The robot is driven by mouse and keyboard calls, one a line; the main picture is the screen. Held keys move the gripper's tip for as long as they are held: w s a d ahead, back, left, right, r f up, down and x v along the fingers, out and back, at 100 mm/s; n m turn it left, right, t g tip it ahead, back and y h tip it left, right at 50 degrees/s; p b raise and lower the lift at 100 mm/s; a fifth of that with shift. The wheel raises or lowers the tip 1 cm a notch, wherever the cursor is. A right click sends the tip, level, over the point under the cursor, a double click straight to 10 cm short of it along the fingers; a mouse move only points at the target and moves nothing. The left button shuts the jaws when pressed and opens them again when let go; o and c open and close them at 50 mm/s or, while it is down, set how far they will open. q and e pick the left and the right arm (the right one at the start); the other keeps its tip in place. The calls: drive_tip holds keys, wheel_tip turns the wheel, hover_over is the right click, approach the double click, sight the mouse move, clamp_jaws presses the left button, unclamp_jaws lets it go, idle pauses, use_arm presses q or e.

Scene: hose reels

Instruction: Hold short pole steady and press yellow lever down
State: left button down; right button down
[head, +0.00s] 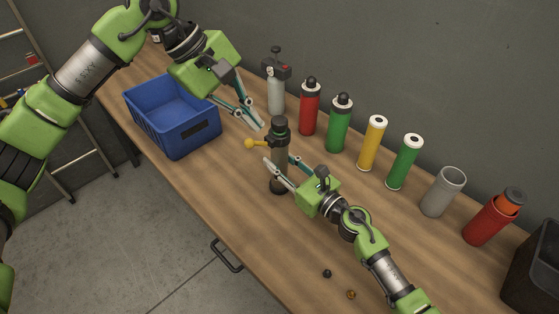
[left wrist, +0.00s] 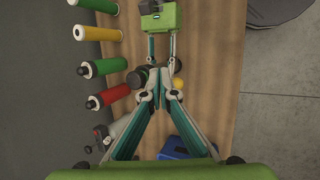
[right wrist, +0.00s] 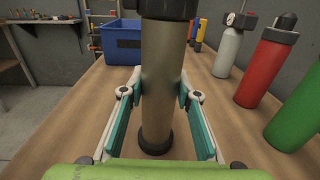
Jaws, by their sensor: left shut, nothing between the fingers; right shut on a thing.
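The short pole (head: 280,165) is a dark upright cylinder with a black base and black cap, standing on the wooden bench. The yellow lever (head: 251,143) sticks out to the left near its top; its yellow knob also shows in the left wrist view (left wrist: 179,84). My right gripper (head: 277,160) is shut on the pole at mid-height; in the right wrist view the pole (right wrist: 160,80) stands between its fingers. My left gripper (head: 259,128) is shut and empty, with its fingertips above and just left of the pole top. The lever's joint is hidden in the right wrist view.
A blue crate (head: 203,137) stands left of the pole. A row of bottles runs along the wall, with a red one (head: 310,110) and a green one (head: 338,128) nearest. A grey cup (head: 440,196) stands further right. Two small balls lie near the front edge.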

use_arm(q)
wheel_tip(320, 180, up, 4)
drive_tip(key=w+a+t+y, duration=0.1)
drive_tip(key=y, duration=0.3)
drive_tip(key=shift+a+x, duration=0.2)
drive_tip(key=shift+x, duration=0.65)
drive_tip(key=shift+a+x, duration=0.2)
drive_tip(key=shift+x, duration=0.6)
drive_tip(key=shift+a+x, duration=0.2)
drive_tip(key=shift+x, duration=0.65)
drive_tip(key=shift+s+f, duration=0.15)
